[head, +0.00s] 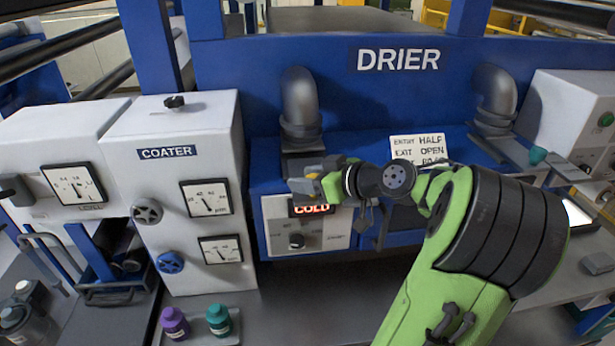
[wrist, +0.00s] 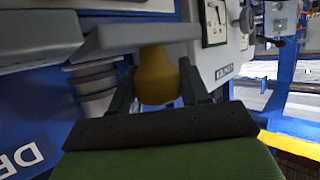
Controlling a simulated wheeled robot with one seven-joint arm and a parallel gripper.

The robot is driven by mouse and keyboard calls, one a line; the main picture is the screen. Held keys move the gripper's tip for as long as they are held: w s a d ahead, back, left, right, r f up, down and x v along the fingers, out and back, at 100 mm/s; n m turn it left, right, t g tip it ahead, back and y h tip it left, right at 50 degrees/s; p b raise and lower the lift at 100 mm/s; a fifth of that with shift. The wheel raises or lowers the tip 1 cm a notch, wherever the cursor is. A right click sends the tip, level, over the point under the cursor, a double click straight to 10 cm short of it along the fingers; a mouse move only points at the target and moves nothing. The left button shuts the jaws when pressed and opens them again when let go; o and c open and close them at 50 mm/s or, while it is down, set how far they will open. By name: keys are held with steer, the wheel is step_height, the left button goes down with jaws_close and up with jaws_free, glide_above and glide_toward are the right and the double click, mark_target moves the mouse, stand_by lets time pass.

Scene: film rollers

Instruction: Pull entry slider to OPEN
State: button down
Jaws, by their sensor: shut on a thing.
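The entry slider appears as a grey plate (wrist: 140,38) with a yellow-brown knob (wrist: 158,78) in the wrist view. My gripper (wrist: 158,90) has a dark finger on each side of the knob and is shut on it. In the head view my gripper (head: 316,182) is at the drier front, below the left grey duct (head: 300,105) and above the "COLD" display (head: 311,209). There my gripper hides most of the knob. A white card (head: 418,149) reads "ENTRY HALF" and "EXIT OPEN"; its lowest line is partly covered by my arm.
The white coater cabinet (head: 190,130) with dials stands left of the drier. A second duct (head: 494,98) rises at the right. Purple (head: 174,323) and teal (head: 219,320) bottles stand low at the front. My arm spans the lower right.

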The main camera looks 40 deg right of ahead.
steer(key=c, duration=0.9)
jaws_free()
steer(key=shift+a+f, duration=0.1)
steer(key=shift+f, duration=0.05)
steer(key=shift+o, duration=1.3)
steer(key=shift+s+a, duration=0.1)
steer(key=shift+s, duration=0.1)
steer(key=p+v, duration=0.3)
steer(key=v, duration=1.2)
steer(key=shift+s+r+p, duration=0.25)
steer(key=shift+r+p, duration=0.1)
steer(key=shift+p, duration=0.05)
